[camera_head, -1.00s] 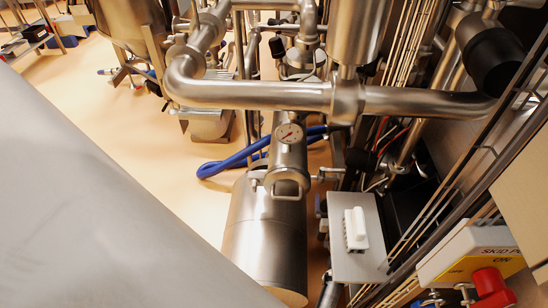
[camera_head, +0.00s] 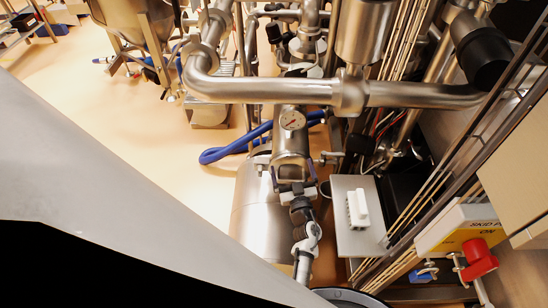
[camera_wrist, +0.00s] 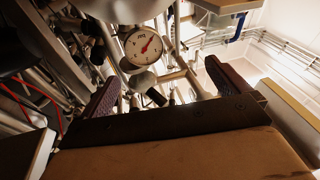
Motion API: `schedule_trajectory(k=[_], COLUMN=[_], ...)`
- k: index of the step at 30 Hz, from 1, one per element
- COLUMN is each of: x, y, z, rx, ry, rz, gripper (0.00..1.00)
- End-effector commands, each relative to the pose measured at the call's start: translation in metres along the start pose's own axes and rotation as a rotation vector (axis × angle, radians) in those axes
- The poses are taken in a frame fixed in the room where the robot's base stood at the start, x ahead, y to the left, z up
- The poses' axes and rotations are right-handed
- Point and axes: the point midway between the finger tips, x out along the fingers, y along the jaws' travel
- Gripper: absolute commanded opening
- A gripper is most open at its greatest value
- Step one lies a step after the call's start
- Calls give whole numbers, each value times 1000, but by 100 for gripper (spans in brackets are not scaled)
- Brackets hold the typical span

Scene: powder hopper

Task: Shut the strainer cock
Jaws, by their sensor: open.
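The steel strainer body (camera_head: 289,144) stands below a large horizontal pipe in the head view, with a round dial gauge (camera_head: 292,120) on its top. The gauge also shows in the wrist view (camera_wrist: 143,46), ahead of my fingers. A small fitting (camera_head: 330,157) sticks out to the right of the body; I cannot tell whether it is the strainer cock or how its handle stands. My gripper (camera_head: 293,172) is in front of the body, fingers spread to either side. In the wrist view my gripper (camera_wrist: 163,82) is open, with nothing between the dark pads. It hides the front of the body.
The thick steel pipe (camera_head: 265,91) crosses above the gripper. A blue hose (camera_head: 226,152) curves at the left. A grey box with a white switch (camera_head: 357,208) and a panel with a red knob (camera_head: 479,259) stand at the right.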

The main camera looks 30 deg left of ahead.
Motion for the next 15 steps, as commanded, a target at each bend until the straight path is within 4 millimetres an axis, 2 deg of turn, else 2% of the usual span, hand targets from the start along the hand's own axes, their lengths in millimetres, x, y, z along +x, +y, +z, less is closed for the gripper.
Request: schedule_trajectory(k=[6, 15], x=[16, 24], y=[-11, -21], z=[-29, -50], rx=[-34, -54], ry=[83, 137], rz=[-42, -71], gripper=[100, 100])
